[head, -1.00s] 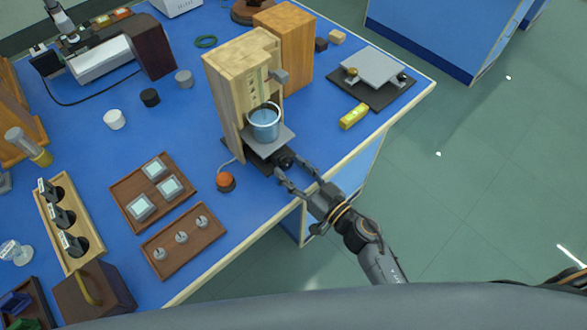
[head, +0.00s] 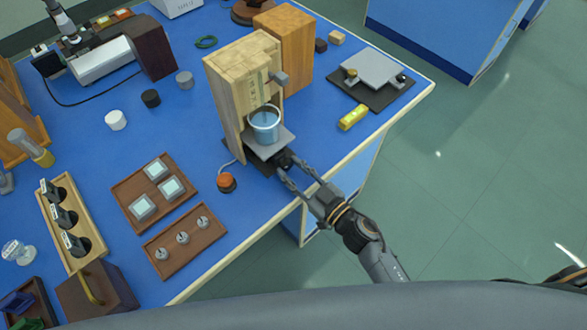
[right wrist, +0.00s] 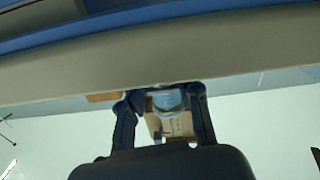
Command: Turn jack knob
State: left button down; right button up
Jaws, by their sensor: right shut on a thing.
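A small lab jack with a grey top plate (head: 280,143) stands at the front of a wooden stand (head: 230,85). A blue beaker of liquid (head: 264,124) sits on the plate. It also shows between my fingers in the right wrist view (right wrist: 168,101). The jack's dark knob (head: 281,158) faces the table's front edge and is mostly hidden by my fingers. My right gripper (head: 286,164) reaches in over the edge and is shut on the knob. Its fingers also show in the right wrist view (right wrist: 164,94). My left gripper is out of view.
An orange button (head: 226,181) with a cable lies left of the jack. Brown trays (head: 127,203) of samples are further left. A yellow level (head: 353,117) and a second jack (head: 373,68) stand at the right. A taller wooden block (head: 295,50) is behind the stand.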

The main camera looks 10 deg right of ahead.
jog(key=shift+n, duration=1.3)
jog(key=o, duration=1.2)
jog(key=shift+c, duration=0.2)
jog(key=v, duration=1.2)
